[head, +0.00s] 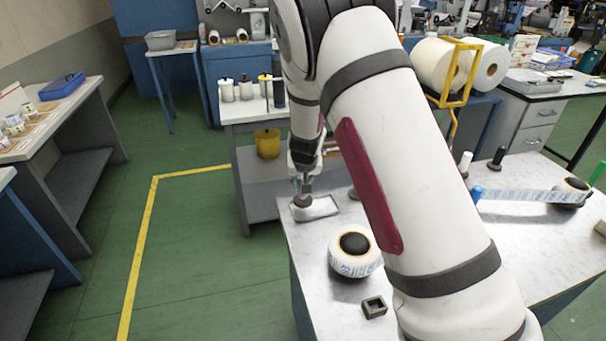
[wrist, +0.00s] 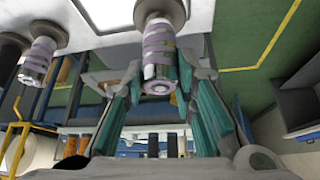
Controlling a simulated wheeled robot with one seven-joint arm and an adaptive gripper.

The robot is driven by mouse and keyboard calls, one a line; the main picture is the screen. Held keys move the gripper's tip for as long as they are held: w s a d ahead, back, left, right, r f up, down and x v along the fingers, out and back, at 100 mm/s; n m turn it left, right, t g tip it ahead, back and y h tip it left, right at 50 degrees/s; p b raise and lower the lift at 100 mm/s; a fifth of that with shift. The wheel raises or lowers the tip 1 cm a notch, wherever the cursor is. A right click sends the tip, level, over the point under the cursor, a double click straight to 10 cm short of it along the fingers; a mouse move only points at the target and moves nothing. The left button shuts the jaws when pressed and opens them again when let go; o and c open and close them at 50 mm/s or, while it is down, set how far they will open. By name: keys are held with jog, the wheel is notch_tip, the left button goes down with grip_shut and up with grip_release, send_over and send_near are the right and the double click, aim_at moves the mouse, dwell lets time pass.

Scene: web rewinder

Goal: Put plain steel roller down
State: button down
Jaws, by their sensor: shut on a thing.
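My gripper (head: 304,184) points down at the far left corner of the grey-white worktable (head: 300,240). In the wrist view, its teal-padded fingers (wrist: 159,78) are shut on a shiny steel roller (wrist: 160,48), one finger on each side near its free end. The roller's other end meets a round grey base (wrist: 162,8). In the head view, this base (head: 303,201) is at the pale rectangular tray (head: 321,208) on the table, and the roller looks roughly upright. I cannot tell whether the base touches the tray. Pinkish bands on the roller look like reflections.
A similar steel piece (wrist: 39,62) stands beside the held roller in the wrist view. On the table are a labelled roll with a black core (head: 355,254), a small dark square block (head: 374,306) and a blue-printed web (head: 520,196). My arm hides the table's middle.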

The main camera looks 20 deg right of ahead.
jog(key=shift+w+f, duration=0.1)
jog(key=shift+f, duration=1.55)
jog(key=c, duration=1.7)
grip_release()
jog(key=shift+f, duration=0.25)
jog(key=o, duration=0.4)
jog(key=shift+r, duration=0.1)
